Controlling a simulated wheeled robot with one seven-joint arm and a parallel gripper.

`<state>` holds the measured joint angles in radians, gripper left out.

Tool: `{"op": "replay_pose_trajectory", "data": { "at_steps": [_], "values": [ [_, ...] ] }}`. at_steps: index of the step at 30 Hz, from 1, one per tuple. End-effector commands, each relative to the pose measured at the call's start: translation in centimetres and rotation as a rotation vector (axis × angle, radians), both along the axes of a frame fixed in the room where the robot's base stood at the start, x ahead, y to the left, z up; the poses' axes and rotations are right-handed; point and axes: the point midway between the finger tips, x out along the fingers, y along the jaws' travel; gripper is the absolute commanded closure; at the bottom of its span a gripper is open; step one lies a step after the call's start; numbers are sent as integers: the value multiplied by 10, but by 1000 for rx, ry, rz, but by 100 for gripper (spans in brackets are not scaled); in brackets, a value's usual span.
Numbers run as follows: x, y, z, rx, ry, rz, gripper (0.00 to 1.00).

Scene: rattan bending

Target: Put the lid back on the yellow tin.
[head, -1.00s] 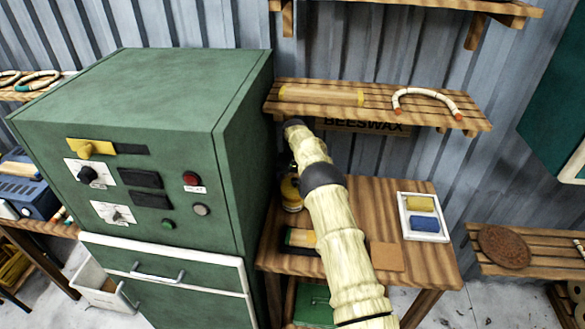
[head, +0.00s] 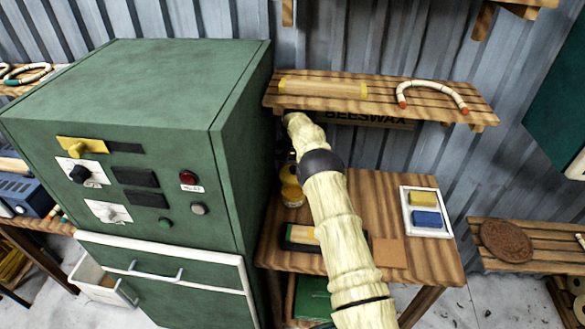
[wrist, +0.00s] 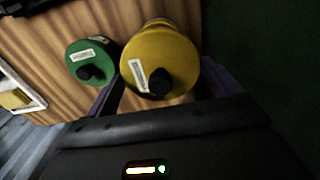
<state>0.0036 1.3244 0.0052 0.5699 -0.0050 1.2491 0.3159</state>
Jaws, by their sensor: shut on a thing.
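The yellow lid (wrist: 178,52), with a black knob and a white label, sits between the two fingers of my gripper (wrist: 162,76) in the wrist view. My gripper is shut on it. Part of a yellow body shows just behind the lid; whether the lid is seated on it or held above cannot be told. In the head view the yellow tin (head: 291,194) stands on the wooden table beside the green cabinet, partly hidden by my arm. My gripper is mostly hidden there.
A green tin (wrist: 84,60) with a black knob stands close beside the yellow one. The green cabinet (head: 236,170) rises close on the left. A shelf (head: 380,92) hangs above. A white tray (head: 407,227) with yellow and blue blocks lies at the table's right.

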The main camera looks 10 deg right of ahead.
Motion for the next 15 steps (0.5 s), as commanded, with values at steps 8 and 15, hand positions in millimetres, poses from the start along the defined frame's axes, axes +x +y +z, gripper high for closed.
{"op": "replay_pose_trajectory", "data": {
  "at_steps": [8, 15],
  "values": [
    [1, -1, -1, 0, -4, -2, 33],
    [0, 1, -18, 0, -2, 2, 33]
  ]
}}
